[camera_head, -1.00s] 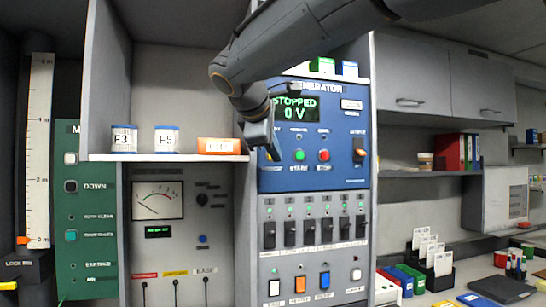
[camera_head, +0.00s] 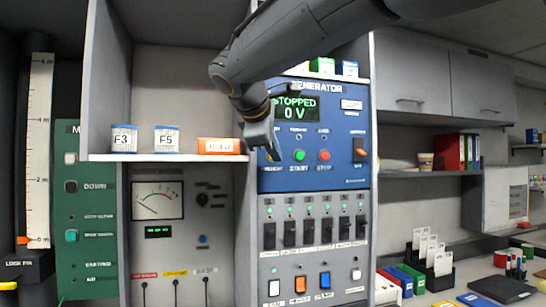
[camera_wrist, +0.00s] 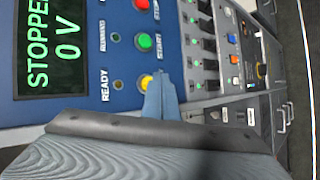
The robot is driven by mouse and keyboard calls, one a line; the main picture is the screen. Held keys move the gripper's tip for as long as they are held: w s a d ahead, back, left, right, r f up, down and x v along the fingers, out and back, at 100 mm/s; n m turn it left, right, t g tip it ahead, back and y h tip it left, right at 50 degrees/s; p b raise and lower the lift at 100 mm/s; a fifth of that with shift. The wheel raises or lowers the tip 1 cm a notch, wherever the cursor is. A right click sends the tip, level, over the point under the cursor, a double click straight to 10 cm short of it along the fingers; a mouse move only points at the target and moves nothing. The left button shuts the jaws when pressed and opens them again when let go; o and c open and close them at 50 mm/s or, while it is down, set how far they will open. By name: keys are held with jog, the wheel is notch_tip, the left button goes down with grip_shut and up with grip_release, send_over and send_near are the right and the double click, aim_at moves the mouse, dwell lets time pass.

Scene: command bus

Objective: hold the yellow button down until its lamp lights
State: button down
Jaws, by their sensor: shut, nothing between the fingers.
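The yellow button (camera_wrist: 147,82) shows in the wrist view on the blue generator panel, partly covered by my fingers. My gripper (camera_wrist: 163,88) is shut and empty, its tips at the button; I cannot tell whether they touch or press it. In the head view my gripper (camera_head: 275,152) is in front of the panel's left side and hides most of the button. The lamp marked READY (camera_wrist: 118,84), beside the yellow button in the wrist view, looks dark. The display (camera_wrist: 55,45) reads STOPPED, 0 V.
The green start button (camera_head: 299,155) and red stop button (camera_head: 324,155) are close to the right of my fingers. Several black switches (camera_head: 308,231) are below. A shelf with an orange box (camera_head: 219,146) juts out to the left of my gripper.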

jog(key=shift+w, duration=0.1)
jog(key=shift+w+a, duration=0.15)
jog(key=shift+w, duration=0.15)
jog(key=shift+w+a+p, duration=0.1)
jog(key=shift+w+p, duration=0.3)
jog(key=shift+p, duration=0.05)
dwell(0.6)
jog(key=shift+s, duration=0.15)
dwell(4.9)
jog(key=shift+s+d, duration=0.25)
jog(key=shift+s, duration=0.4)
jog(key=shift+s+b, duration=0.1)
jog(key=shift+b, duration=0.2)
jog(key=shift+s+d+b, duration=0.2)
jog(key=shift+s, duration=0.55)
jog(key=shift+s+d+b, duration=0.15)
jog(key=shift+s+d, duration=0.1)
jog(key=shift+s, duration=0.55)
jog(key=shift+s+d+b, duration=0.2)
jog(key=shift+s, duration=0.55)
